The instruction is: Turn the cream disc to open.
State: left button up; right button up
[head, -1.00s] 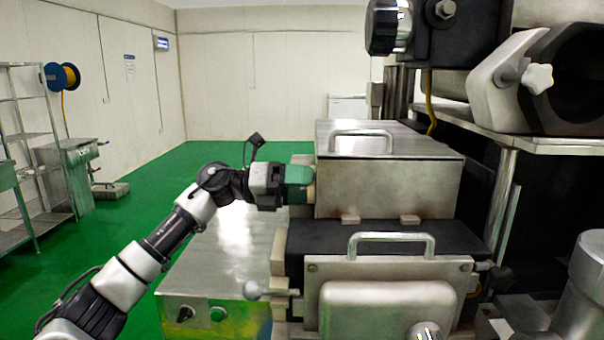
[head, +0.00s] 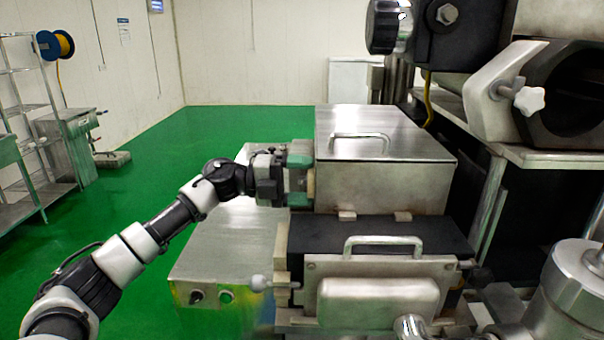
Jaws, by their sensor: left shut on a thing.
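The cream disc (head: 311,182) is on the left side of a steel box with a lid on the machine. Only a narrow, pale edge of it shows; the rest is hidden by my gripper and seen edge-on. My left gripper (head: 301,180) reaches in from the left, with one green fingertip above the disc and one below. It is shut on the disc, close against the box's side wall. My right gripper is not in view.
The lidded steel box (head: 380,187) has a handle on top. Heavy machine parts (head: 530,95) crowd the right. Green floor (head: 150,180) is clear at left.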

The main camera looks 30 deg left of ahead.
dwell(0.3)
pick_arm(q)
jog(key=o, duration=0.9)
jog(key=b+v, duration=0.4)
jog(key=v, duration=0.7)
jog(key=shift+b, duration=0.3)
jog(key=shift+w, duration=0.1)
